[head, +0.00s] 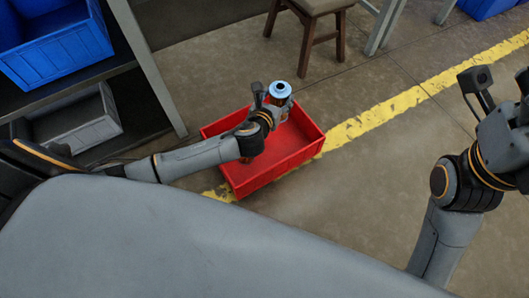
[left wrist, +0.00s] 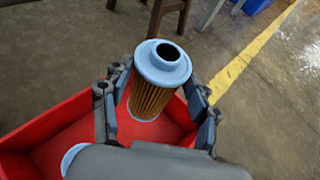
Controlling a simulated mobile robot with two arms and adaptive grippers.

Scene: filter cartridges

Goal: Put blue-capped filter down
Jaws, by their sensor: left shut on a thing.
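The blue-capped filter (head: 280,89) is held upright over the red crate (head: 311,131). In the left wrist view its pale blue ring cap (left wrist: 151,66) with a dark centre hole faces the camera, above an amber pleated body (left wrist: 148,101). My left gripper (head: 272,101) is shut on the filter, with one finger on each side of the body in the left wrist view (left wrist: 155,92). The filter's lower end shows against the crate's red interior; I cannot tell whether it touches the floor. My right arm is at the right edge, and its fingers are out of the picture.
A pale blue round edge (left wrist: 72,158) shows low left in the left wrist view, partly hidden. A shelf at left holds a blue crate (head: 60,58) and a grey crate (head: 85,133). A wooden stool (head: 308,40) stands behind the red crate. Floor to the right is clear.

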